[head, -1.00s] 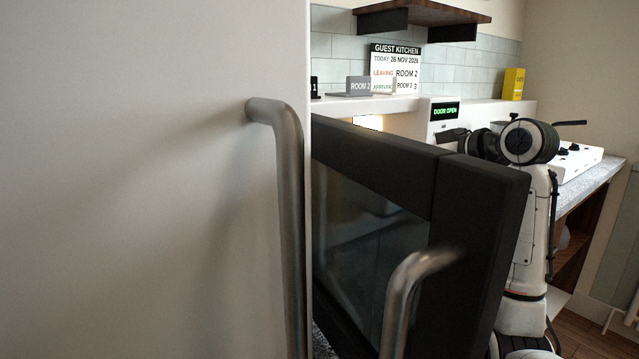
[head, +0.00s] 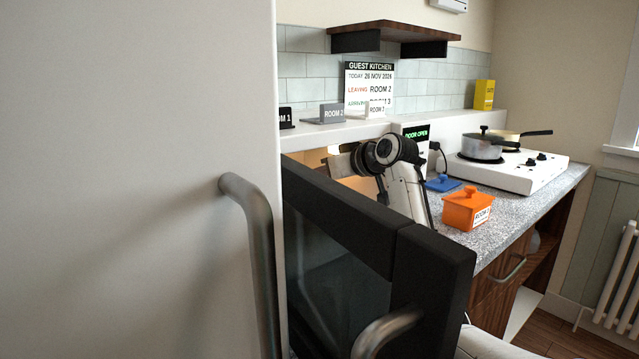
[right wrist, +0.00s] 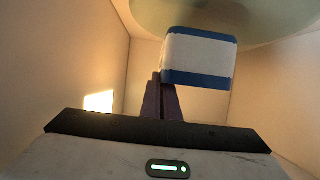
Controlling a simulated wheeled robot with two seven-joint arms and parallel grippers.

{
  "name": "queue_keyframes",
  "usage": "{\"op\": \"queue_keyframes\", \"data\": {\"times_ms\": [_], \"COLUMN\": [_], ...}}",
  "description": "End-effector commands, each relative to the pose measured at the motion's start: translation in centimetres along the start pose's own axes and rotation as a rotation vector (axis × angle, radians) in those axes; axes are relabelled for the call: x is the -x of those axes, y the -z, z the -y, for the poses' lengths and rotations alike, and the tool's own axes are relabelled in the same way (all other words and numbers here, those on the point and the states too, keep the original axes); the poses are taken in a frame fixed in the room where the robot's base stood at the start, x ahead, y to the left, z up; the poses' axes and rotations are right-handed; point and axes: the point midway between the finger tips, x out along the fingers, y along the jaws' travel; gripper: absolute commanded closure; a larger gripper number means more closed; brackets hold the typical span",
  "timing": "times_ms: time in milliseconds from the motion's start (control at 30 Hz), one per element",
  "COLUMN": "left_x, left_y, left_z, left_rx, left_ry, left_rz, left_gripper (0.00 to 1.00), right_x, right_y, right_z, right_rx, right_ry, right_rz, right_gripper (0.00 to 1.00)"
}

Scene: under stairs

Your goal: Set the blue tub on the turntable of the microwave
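The blue tub (right wrist: 198,58), white-sided with blue bands, is inside the lit microwave cavity in the right wrist view, which looks upside down. The glass turntable (right wrist: 265,18) shows at the top of that picture, by the tub's base; I cannot tell whether they touch. My right gripper's dark fingers (right wrist: 161,80) are close together at the tub's rim edge and appear shut on it. In the head view the microwave's black door (head: 410,245) stands open, and my right arm reaches in behind it, hiding the tub. My left gripper is not in view.
A tall white door with a bar handle (head: 255,250) fills the left. On the counter are a blue lid (head: 442,184), an orange lidded tub (head: 467,209) and a white hob (head: 520,170) with a pan (head: 482,148). A display reads DOOR OPEN (head: 415,133).

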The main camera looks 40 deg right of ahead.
Motion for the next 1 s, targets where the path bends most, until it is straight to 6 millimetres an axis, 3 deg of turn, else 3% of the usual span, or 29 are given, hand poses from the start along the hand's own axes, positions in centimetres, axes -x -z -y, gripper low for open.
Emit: {"op": "queue_keyframes", "data": {"times_ms": [400, 767, 900, 1000], "left_x": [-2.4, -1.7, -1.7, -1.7], "left_y": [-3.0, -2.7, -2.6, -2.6], "left_z": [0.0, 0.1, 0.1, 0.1], "left_rx": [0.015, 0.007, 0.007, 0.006], "left_ry": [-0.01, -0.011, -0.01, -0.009], "left_rz": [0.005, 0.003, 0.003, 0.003], "left_gripper": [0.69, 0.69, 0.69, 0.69], "right_x": [-1.5, -1.5, -1.6, -1.6], "right_y": [-3.3, -3.3, -3.4, -3.4], "right_z": [0.0, -0.1, -0.1, -0.1], "right_rx": [-0.001, -0.001, 0.0, -0.001], "right_ry": [0.0, 0.0, 0.0, 0.0], "right_rz": [-0.005, -0.003, 0.001, 0.001], "right_gripper": [1.0, 1.0, 0.8, 0.8]}}
